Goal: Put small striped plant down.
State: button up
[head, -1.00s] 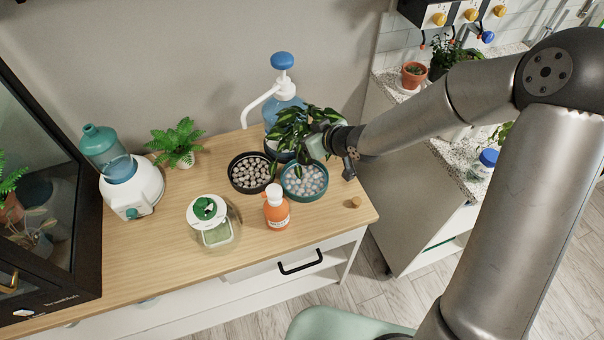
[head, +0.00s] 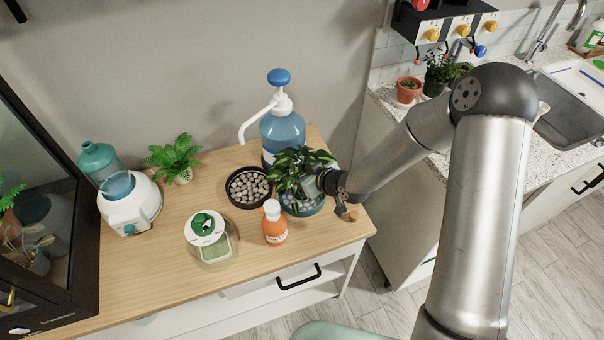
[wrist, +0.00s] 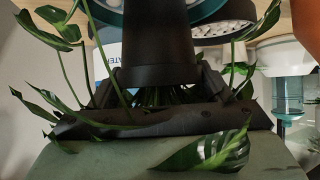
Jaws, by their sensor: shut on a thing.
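The small striped plant (head: 292,165), with dark green, pale-striped leaves, is over the teal pebble dish (head: 303,209) at the table's right end. My gripper (head: 318,184) reaches in from the right and is shut on it. Leaves hide the pot in the head view. In the wrist view the dark tapered pot (wrist: 155,45) is upright in the world, with stems spreading around my gripper (wrist: 155,105). The pot overlaps the teal dish's rim (wrist: 205,8). I cannot tell whether its base touches the pebbles.
A black pebble dish (head: 247,202) adjoins on the left. A blue pump bottle (head: 283,133) stands behind, an orange bottle (head: 273,226) in front. A green-lidded jar (head: 208,240), a fern (head: 173,157) and a white humidifier (head: 130,205) stand farther left. A small cork-coloured knob (head: 352,215) is at right.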

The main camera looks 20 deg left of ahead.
jog(key=shift+f, duration=0.1)
jog(key=o, duration=1.1)
jog(key=shift+c, duration=0.2)
jog(key=shift+r, duration=0.2)
jog(key=v, duration=1.2)
